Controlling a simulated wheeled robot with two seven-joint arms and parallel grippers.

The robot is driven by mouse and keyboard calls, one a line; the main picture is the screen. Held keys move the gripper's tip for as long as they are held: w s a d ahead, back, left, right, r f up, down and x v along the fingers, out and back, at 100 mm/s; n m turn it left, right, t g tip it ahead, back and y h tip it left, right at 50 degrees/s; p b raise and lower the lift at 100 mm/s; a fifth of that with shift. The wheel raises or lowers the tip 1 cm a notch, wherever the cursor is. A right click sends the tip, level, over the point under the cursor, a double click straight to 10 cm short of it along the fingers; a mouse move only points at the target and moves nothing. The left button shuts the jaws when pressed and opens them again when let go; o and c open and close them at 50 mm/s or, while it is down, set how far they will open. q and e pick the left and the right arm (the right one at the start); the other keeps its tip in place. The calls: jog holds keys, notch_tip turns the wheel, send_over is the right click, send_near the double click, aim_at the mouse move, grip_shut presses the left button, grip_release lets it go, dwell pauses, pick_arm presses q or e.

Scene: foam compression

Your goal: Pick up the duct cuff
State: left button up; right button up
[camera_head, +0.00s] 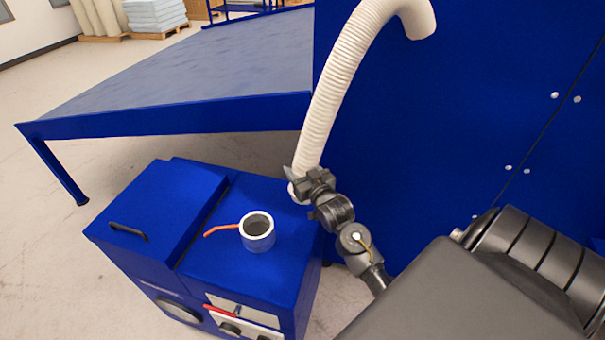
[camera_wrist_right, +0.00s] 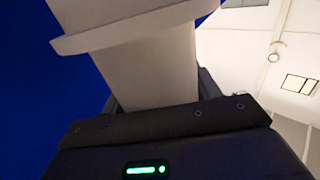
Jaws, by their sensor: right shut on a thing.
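The duct cuff (camera_head: 297,196) is the white lower end of a ribbed white hose (camera_head: 335,85). In the head view it hangs beside the far right corner of the blue machine's top, partly hidden by my right gripper (camera_head: 301,180). In the right wrist view the cuff (camera_wrist_right: 152,70) is a smooth pale tube with a wider rim, between the dark fingers. My right gripper is shut on the cuff. My left gripper is in neither view.
The blue machine (camera_head: 253,195) has a round white-rimmed port (camera_head: 257,232) with an orange lever (camera_head: 222,230) beside it. A large blue table (camera_head: 200,115) stands behind. A tall blue cabinet (camera_head: 450,120) stands right of the hose.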

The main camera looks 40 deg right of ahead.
jog(key=s+a+r+y, duration=0.1)
jog(key=s+a+r, duration=0.1)
jog(key=a, duration=0.4)
jog(key=s+a+r+n+y+b, duration=0.1)
jog(key=s+a+r, duration=0.2)
jog(key=a, duration=0.4)
jog(key=s+a+r+n+y+b, duration=0.1)
jog(key=s+a+r, duration=0.1)
jog(key=a, duration=0.4)
jog(key=shift+s+a+r+y, duration=0.25)
jog(key=shift+s+a+y, duration=0.15)
jog(key=shift+s, duration=0.5)
